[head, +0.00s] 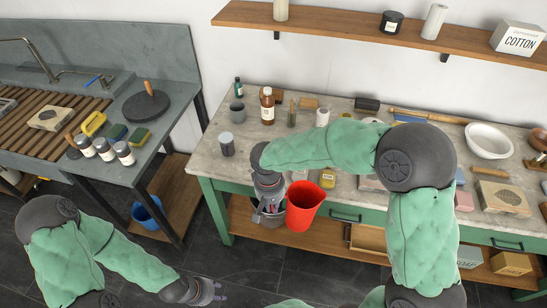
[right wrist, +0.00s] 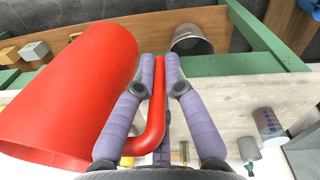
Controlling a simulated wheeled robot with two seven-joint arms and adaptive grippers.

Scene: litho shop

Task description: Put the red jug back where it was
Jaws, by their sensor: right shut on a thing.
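The red jug (head: 305,206) hangs in front of the green-framed bench, to the right of my right gripper in the head view. My right gripper (head: 270,207) is shut on the jug's handle. In the right wrist view the fingers (right wrist: 160,75) close on both sides of the red handle, and the jug's body (right wrist: 75,95) fills the left side. My left gripper (head: 212,291) is low at the bottom of the head view, over the dark floor and apart from any object. Its fingers are too small to tell open from shut.
A grey metal bucket (head: 268,219) stands on the wooden lower shelf (head: 243,228), just beside the jug; it also shows in the right wrist view (right wrist: 190,40). The stone benchtop (head: 212,172) holds bottles, cups and blocks.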

